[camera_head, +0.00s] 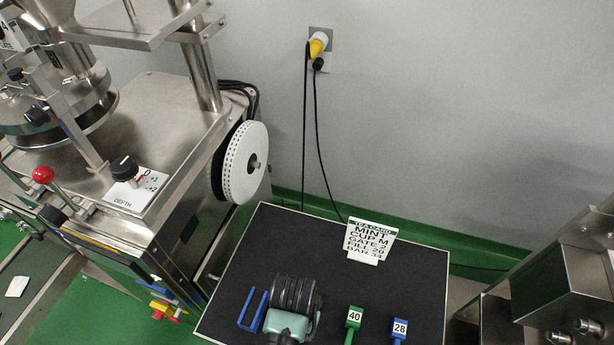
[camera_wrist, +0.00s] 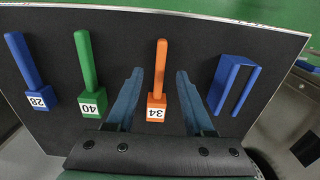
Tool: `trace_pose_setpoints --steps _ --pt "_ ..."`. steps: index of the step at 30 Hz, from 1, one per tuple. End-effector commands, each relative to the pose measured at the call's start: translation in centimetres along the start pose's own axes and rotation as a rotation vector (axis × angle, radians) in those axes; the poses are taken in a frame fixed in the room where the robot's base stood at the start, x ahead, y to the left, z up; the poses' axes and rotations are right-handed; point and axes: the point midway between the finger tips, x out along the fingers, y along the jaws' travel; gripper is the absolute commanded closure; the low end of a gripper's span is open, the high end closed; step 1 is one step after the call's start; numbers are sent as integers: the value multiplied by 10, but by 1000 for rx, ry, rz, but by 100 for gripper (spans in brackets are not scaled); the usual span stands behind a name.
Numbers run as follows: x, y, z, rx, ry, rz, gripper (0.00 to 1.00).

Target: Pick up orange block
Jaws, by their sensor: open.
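The orange block (camera_wrist: 155,112) has an upright-looking orange handle and a white label reading 34. It lies on the black tabletop in the wrist view. My gripper (camera_wrist: 160,74) is open, with one blue finger on each side of the orange block in the picture. Nothing is held, and I cannot tell how far above the table the fingertips are. In the head view my gripper (camera_head: 287,322) is over the table's front, and the orange block is hidden there.
A green block (camera_head: 353,318) labelled 40 and a blue block (camera_head: 399,328) labelled 28 lie to the right. A blue slotted holder (camera_head: 252,310) is to the left. A tea card (camera_head: 370,240) listing BAR 34 stands at the table's back. A steel machine (camera_head: 150,150) borders the left.

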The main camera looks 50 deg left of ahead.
Motion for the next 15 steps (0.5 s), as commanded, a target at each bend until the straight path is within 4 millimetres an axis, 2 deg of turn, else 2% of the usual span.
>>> trace_pose_setpoints --steps 7,15 --pt "29 0 0 0 -2 0 48" --pt "35 0 -1 0 1 0 48"
